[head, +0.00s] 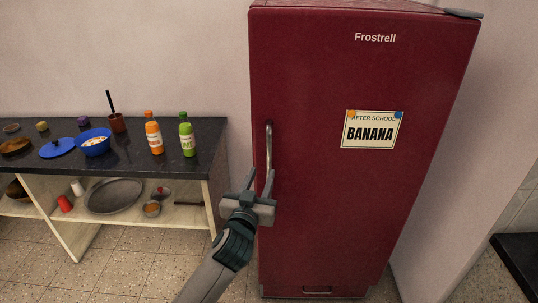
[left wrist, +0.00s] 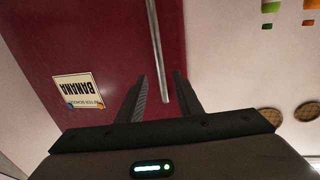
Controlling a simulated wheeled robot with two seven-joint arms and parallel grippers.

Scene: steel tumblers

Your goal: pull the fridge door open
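The dark red fridge (head: 350,210) stands upright with its door shut, as far as I can see. Its long grey vertical handle (head: 268,140) is on the left edge of the door. My left gripper (head: 260,178) is open at the handle's lower end, its fingers pointing up toward it. In the left wrist view the handle (left wrist: 157,45) runs down into the gap between the two open fingers (left wrist: 163,85). I cannot tell whether either finger touches it. My right gripper is in neither view.
A dark-topped counter (head: 190,175) stands left of the fridge. It holds an orange bottle (head: 154,138), a green bottle (head: 187,138) and a blue bowl (head: 95,147). A BANANA sign (head: 372,143) is on the door. The floor before the counter is clear.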

